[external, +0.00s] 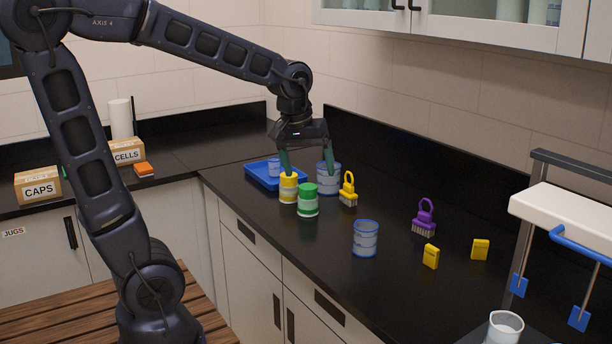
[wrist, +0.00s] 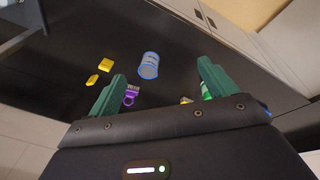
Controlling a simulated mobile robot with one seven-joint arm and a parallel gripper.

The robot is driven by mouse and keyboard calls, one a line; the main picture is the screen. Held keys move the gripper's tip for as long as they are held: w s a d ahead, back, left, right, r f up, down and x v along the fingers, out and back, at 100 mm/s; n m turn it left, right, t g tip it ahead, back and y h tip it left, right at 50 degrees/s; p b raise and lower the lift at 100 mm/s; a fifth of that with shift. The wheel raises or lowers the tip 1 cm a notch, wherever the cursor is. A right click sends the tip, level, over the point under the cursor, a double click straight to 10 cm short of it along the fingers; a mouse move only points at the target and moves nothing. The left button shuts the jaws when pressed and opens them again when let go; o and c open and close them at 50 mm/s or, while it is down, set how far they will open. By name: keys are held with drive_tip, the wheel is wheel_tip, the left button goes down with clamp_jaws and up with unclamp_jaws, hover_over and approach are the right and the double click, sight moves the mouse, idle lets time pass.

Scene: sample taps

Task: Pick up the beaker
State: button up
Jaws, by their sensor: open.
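A clear blue-rimmed beaker-like vessel (external: 365,238) stands upright on the black counter, right of and nearer than my gripper. In the wrist view this vessel (wrist: 149,66) shows beyond and between the fingertips, apart from them. A larger similar vessel (external: 328,184) stands by my right finger, and a smaller one (external: 274,168) is at the blue tray. A whitish cup (external: 504,328) is at the bottom right. I cannot tell which is meant by the beaker. My gripper (external: 307,165) has its green fingers open and empty; it also shows in the wrist view (wrist: 162,74).
A yellow jar (external: 288,188) and a green-lidded jar (external: 308,200) stand close below my gripper. A yellow brush (external: 348,190), purple brush (external: 424,218) and yellow blocks (external: 431,256) are to the right. The blue tray (external: 256,178) is behind. The front counter edge is clear.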

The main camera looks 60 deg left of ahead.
drive_tip(key=w+f+n+g, duration=0.1)
drive_tip(key=w+f+n, duration=0.4)
drive_tip(key=w, duration=0.5)
drive_tip(key=n+g, duration=0.2)
drive_tip(key=n, duration=0.3)
approach(365, 238)
drive_tip(key=w+a+f, duration=0.1)
drive_tip(key=w+a, duration=0.1)
wheel_tip(365, 238, down, 6)
drive_tip(key=shift+w+d+r, duration=0.15)
drive_tip(key=shift+d, duration=0.05)
drive_tip(key=f, duration=0.4)
drive_tip(key=shift+s+a+f, duration=0.15)
drive_tip(key=shift+s+a, duration=0.05)
drive_tip(key=shift+a, duration=0.15)
drive_tip(key=shift+f, duration=0.45)
drive_tip(key=c, duration=1)
